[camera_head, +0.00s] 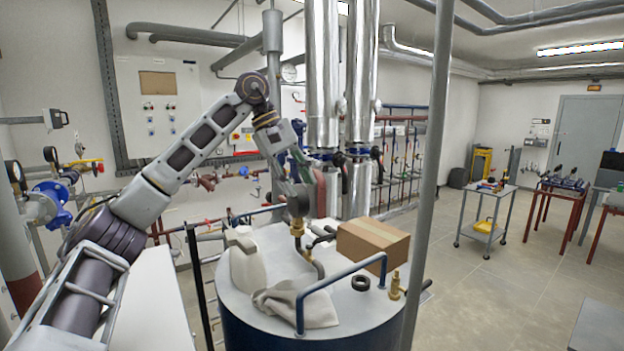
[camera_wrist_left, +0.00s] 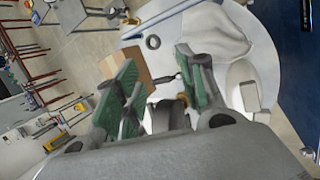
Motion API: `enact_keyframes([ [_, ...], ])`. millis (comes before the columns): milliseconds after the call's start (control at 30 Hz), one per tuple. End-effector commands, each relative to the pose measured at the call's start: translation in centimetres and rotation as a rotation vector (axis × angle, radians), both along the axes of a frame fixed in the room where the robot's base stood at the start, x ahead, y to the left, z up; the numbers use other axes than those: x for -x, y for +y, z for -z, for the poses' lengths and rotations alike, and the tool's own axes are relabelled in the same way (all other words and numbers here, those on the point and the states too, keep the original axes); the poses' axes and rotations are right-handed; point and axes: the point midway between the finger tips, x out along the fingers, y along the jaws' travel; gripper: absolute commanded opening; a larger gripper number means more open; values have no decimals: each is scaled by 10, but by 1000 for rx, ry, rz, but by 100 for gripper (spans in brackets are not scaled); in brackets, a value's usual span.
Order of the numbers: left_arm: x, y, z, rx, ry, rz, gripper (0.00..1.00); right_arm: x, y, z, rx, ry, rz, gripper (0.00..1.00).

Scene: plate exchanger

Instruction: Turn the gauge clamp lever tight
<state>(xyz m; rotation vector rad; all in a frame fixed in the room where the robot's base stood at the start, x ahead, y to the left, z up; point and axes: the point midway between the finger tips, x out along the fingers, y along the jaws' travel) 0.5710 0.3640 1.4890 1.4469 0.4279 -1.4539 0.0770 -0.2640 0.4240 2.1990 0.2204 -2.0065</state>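A dark round gauge (camera_head: 298,205) stands on a brass fitting (camera_head: 297,229) above the round tank top (camera_head: 245,300). A dark lever-like piece (camera_head: 322,239) sticks out to the right, beside the fitting; I cannot tell its exact angle. My left gripper (camera_head: 300,183) is at the gauge from above and partly covers it. In the left wrist view, the green-padded fingers of my left gripper (camera_wrist_left: 157,75) stand apart with a clear gap. The dark piece (camera_wrist_left: 167,78) and some brass (camera_wrist_left: 183,100) show between them. I cannot tell whether a finger touches. My right gripper is not in view.
On the tank top are a cardboard box (camera_head: 372,243), a pale jug (camera_head: 246,262), a grey cloth (camera_head: 300,303), a black ring (camera_head: 361,283) and a small brass valve (camera_head: 395,286). A blue rail (camera_head: 340,285) crosses the front. A grey post (camera_head: 432,170) stands right.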

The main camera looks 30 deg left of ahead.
Motion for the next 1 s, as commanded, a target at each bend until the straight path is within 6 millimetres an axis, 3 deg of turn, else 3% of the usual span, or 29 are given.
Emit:
enact_keyframes([
  [400, 6, -34, -12, 68, 4, 25, 40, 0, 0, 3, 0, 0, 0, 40],
  [1000, 8, -37, -17, 76, -6, 27, 40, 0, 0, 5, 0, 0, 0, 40],
])
